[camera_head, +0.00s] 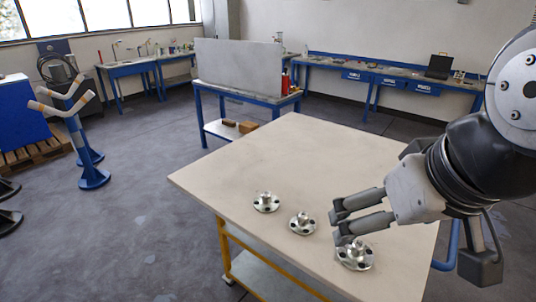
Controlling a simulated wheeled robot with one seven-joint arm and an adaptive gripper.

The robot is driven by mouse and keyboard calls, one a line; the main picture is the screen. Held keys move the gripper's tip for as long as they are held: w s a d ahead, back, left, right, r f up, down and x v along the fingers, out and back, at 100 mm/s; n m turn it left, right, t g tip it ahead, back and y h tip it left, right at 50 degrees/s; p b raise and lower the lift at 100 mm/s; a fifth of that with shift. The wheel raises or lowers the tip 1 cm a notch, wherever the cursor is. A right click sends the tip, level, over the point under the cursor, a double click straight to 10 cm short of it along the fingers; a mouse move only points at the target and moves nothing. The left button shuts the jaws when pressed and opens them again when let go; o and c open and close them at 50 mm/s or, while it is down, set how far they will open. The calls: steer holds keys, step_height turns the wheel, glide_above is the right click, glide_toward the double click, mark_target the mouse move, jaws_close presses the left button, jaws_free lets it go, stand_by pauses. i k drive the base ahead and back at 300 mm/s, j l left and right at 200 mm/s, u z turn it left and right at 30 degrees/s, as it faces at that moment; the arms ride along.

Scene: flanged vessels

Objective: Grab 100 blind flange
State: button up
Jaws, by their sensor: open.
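Three silver flanges with raised hubs and dark bolt holes stand in a row on the table, a left one (266,202), a middle one (303,223) and a right one (356,256). I cannot read any size marking on them, so I cannot tell which is the 100 blind flange. My gripper (338,222) is open, its fingers pointing left. It hangs just above and behind the right flange, and a fingertip covers part of that flange's upper edge. The gap between fingers and flange is hard to judge.
The pale table top (270,150) is clear behind and left of the flanges. Its front edge lies close to them. A blue bench with a grey panel (238,67) stands behind. Blue posts (75,135) stand on the floor at left. Workbenches line the walls.

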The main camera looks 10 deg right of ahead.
mark_target(357, 256)
steer(key=l+z, duration=0.25)
steer(key=k+l+u, duration=0.25)
steer(key=i+j+z, duration=0.2)
steer(key=j+z, duration=0.15)
steer(key=l+u, duration=0.55)
steer(key=u, duration=0.25)
steer(key=k+l+u, duration=0.15)
steer(key=u, duration=0.25)
steer(key=l, duration=0.1)
